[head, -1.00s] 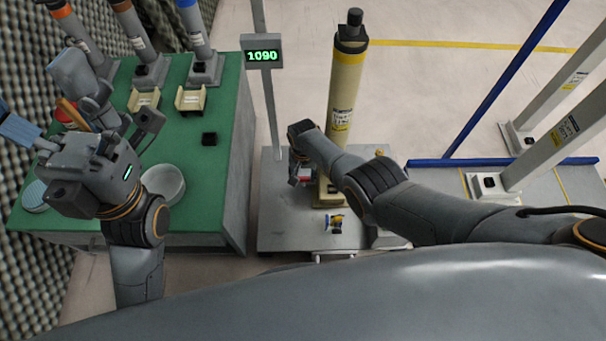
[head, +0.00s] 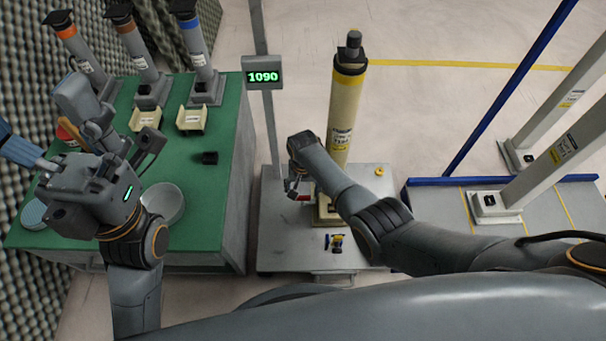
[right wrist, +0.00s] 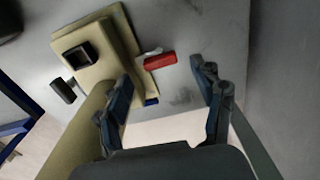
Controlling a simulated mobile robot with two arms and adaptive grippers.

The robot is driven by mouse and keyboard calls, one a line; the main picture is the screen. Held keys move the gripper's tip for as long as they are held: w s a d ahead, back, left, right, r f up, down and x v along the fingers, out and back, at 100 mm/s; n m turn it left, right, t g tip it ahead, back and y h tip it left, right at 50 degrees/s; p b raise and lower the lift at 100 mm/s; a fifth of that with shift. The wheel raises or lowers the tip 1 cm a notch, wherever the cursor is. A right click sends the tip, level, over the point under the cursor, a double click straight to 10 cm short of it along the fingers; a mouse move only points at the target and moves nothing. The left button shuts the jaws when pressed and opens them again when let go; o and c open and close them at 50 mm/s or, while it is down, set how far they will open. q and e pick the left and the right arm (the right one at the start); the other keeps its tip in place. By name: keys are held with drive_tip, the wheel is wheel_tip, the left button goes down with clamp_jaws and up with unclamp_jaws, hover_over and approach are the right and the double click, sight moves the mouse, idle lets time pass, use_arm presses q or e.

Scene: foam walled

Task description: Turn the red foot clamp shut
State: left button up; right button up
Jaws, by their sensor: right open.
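The red foot clamp (right wrist: 160,61) shows in the right wrist view as a red lever beside the cream foot (right wrist: 112,57) of the yellow column. In the head view a small bit of the red clamp (head: 305,197) shows at the foot of the yellow column (head: 344,110), partly hidden by my right arm. My right gripper (head: 291,190) is just left of it. In the right wrist view my right gripper (right wrist: 165,82) is open and empty, the red lever between and beyond its fingertips, apart from them. My left gripper (head: 125,140) is over the green table; its fingers are unclear.
A post with a 1090 display (head: 262,77) stands behind. The green table (head: 215,220) is at left; a blue-edged platform (head: 430,182) is at right.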

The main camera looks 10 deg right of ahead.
sight(303, 197)
wheel_tip(303, 197, up, 9)
drive_tip(key=shift+f, duration=0.15)
idle(0.7)
